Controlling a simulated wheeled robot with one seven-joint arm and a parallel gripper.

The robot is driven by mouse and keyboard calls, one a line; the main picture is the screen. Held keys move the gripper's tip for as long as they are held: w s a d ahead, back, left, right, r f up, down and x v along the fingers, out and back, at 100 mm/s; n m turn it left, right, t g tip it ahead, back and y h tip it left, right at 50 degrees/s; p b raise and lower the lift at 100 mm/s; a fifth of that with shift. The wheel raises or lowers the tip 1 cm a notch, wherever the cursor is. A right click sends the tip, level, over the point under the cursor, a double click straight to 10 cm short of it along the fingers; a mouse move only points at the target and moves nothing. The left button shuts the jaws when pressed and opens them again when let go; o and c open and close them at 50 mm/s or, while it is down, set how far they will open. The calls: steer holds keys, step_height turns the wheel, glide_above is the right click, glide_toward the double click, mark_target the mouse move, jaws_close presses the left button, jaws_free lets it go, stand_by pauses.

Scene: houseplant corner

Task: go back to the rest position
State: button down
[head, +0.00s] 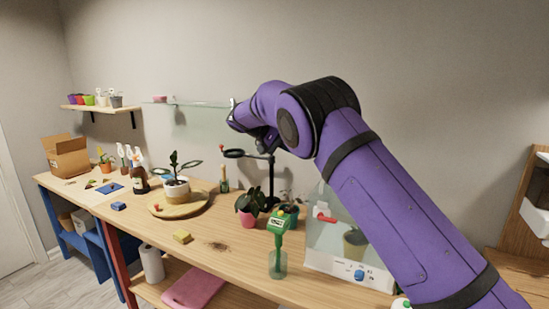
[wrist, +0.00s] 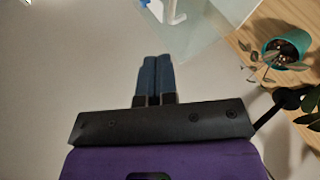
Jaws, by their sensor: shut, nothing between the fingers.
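My gripper (wrist: 157,75) shows in the wrist view with its two blue-grey fingers side by side and touching, with nothing between them. The fingers stand in front of bare pale wall. In the head view my purple arm reaches from the lower right up to the middle, above the workbench (head: 215,228). The gripper cannot be clearly made out there, as the arm's far end is small and partly hidden by its own links.
A potted plant (head: 176,190) stands on a round board. A glass shelf (head: 190,104) is on the wall. The wrist view shows a teal pot (wrist: 272,55).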

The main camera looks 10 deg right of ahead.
steer(key=s+d+r+t+y, duration=0.1)
steer(key=s+d+r+y, duration=0.3)
steer(key=s, duration=0.3)
steer(key=s+d+r+n+y, duration=0.1)
steer(key=s+d+r, duration=0.3)
steer(key=s+d, duration=0.3)
steer(key=s+d+r+t+y, duration=0.1)
steer(key=s+d+r+y, duration=0.25)
steer(key=s, duration=0.45)
steer(key=s+f+t+y, duration=0.1)
steer(key=s+f+t, duration=0.1)
steer(key=s, duration=1.2)
steer(key=s+f+n+t+y, duration=0.1)
steer(key=s+f+t+y, duration=0.1)
steer(key=s, duration=1.2)
step_height(320, 180, down, 2)
steer(key=shift+s+f+t, duration=0.1)
steer(key=shift+s+t, duration=0.15)
steer(key=shift+t, duration=0.25)
